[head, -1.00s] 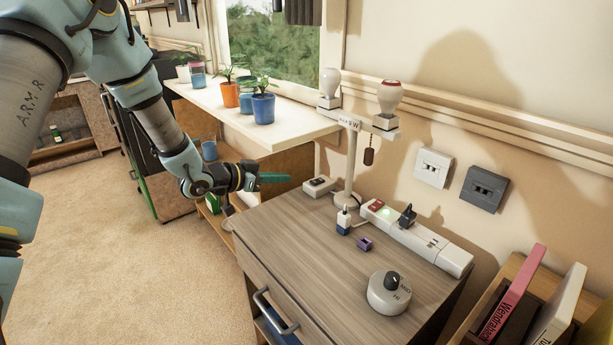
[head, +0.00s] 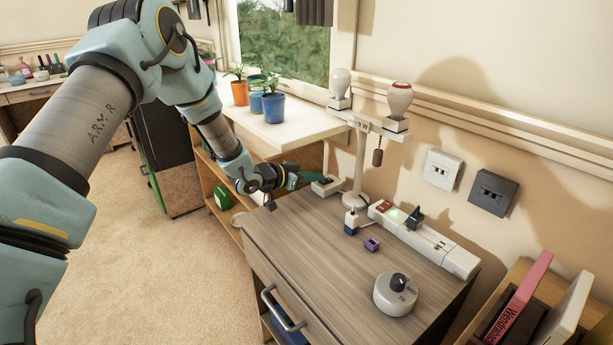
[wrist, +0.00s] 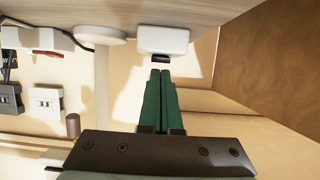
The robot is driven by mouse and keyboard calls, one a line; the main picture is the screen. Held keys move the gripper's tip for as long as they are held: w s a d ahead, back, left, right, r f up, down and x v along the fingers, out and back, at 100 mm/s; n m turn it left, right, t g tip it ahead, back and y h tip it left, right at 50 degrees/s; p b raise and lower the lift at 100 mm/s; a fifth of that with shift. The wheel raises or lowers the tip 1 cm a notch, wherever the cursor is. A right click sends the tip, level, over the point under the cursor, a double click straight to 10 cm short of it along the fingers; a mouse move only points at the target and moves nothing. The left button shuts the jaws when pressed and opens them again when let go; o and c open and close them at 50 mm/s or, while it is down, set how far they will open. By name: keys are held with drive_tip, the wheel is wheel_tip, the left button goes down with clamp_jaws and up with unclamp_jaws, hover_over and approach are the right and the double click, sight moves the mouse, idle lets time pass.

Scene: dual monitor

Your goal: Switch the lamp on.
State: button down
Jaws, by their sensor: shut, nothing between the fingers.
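Neither bulb looks clearly lit. A brown pull (head: 377,157) hangs under the crossbar. A small white switch box (head: 327,187) with a dark rocker lies left of the lamp's base. My gripper (head: 296,180), with green fingers, is shut and empty, just left of this box. In the wrist view, the fingertips (wrist: 160,72) point at the dark rocker (wrist: 160,58); contact is unclear.
A white power strip (head: 440,246) with a red switch, green light and black plug lies right of the lamp. A white plug (head: 351,223), purple block (head: 372,244) and round dial (head: 396,294) are in front. Wall sockets (head: 442,170) and a plant shelf (head: 290,135) stand nearby.

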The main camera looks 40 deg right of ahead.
drive_tip(key=shift+d+f, duration=0.1)
drive_tip(key=shift+f, duration=0.05)
drive_tip(key=shift+f+b, duration=0.5)
drive_tip(key=shift+b, duration=0.1)
drive_tip(key=shift+r, duration=0.2)
drive_tip(key=shift+r+p, duration=0.65)
drive_tip(key=shift+r, duration=0.1)
drive_tip(key=shift+a, duration=0.25)
